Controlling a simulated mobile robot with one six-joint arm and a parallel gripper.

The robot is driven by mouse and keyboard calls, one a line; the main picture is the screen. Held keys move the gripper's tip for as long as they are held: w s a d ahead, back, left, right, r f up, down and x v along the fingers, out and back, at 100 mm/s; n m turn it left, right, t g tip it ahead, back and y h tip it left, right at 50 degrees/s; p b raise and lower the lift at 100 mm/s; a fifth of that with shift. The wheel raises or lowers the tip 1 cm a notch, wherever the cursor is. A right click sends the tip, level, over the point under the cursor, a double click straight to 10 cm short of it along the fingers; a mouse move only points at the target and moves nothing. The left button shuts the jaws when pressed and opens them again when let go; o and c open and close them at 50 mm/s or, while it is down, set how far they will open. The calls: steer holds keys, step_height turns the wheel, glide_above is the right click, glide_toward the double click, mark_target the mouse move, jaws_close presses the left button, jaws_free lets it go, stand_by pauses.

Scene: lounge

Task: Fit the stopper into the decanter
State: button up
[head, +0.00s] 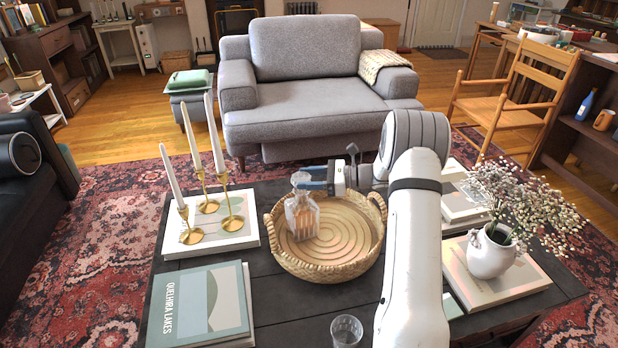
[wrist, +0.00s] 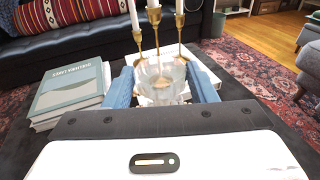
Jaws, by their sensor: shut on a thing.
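In the wrist view my gripper (wrist: 161,76) has a finger on each side of the clear glass (wrist: 162,83). I cannot tell whether the stopper is seated; the fingers and see-through glass obscure the joint.
Brass candlesticks with tall white candles (head: 218,140) stand on a book left of the tray. A book stack (head: 205,300) and an empty glass (head: 346,331) are nearer. A white vase of flowers (head: 491,252) stands at right. The tray's right part is bare.

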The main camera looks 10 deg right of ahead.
steer(key=shift+f, duration=0.65)
steer(key=o, duration=1.1)
steer(key=p+v, duration=0.1)
steer(key=v, duration=0.5)
steer(key=shift+r, duration=0.15)
stand_by(0.4)
